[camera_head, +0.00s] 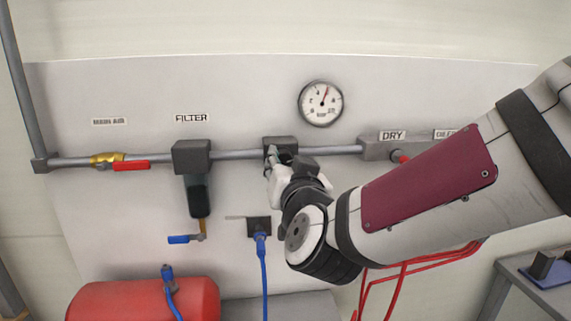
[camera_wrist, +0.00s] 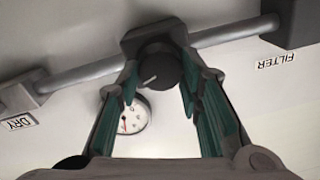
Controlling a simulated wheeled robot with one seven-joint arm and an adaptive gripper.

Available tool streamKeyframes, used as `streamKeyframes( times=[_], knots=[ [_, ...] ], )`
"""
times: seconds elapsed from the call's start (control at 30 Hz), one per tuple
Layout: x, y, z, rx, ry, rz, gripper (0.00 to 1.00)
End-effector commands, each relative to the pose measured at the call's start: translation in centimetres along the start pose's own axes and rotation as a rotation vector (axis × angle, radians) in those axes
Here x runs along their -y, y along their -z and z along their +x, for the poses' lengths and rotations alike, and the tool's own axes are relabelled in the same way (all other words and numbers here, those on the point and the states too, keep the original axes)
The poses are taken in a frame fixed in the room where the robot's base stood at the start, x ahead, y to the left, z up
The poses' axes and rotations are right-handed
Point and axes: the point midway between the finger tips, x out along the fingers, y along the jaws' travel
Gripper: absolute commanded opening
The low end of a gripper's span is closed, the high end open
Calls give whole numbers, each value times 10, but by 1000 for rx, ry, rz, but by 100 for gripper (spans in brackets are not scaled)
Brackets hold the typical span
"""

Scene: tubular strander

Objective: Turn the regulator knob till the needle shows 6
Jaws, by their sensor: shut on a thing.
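The regulator is a dark block (camera_head: 280,141) on the grey pipe. Its round black knob (camera_wrist: 157,69), with a pale index line, shows in the wrist view. My gripper (camera_head: 273,160) reaches up to the regulator from below, and its green-padded fingers (camera_wrist: 160,85) are shut on the knob from both sides. In the head view the gripper and wrist hide the knob. The round white gauge (camera_head: 321,103) is above and to the right of the regulator. Its red needle points up and slightly right, just past the 4. The gauge is upside down in the wrist view (camera_wrist: 128,114).
Left of the regulator are the filter (camera_head: 192,157) and a red-handled valve (camera_head: 131,166). The DRY unit (camera_head: 375,150) is to the right. A blue hose (camera_head: 264,275) hangs below, near a red tank (camera_head: 145,300). Red hoses (camera_head: 395,290) hang beneath my arm.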

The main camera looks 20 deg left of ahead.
Motion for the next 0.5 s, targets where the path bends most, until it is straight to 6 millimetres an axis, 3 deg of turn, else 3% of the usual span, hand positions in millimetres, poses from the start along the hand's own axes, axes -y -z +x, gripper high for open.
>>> streamKeyframes(
  times=[0.33,0.37,0.43,0.5],
  knots=[
    [0,0,0,-2,1,26,5],
    [0,0,0,-2,1,26,35],
    [0,0,0,-2,0,26,51],
    [0,0,0,-2,0,26,53]
  ],
)
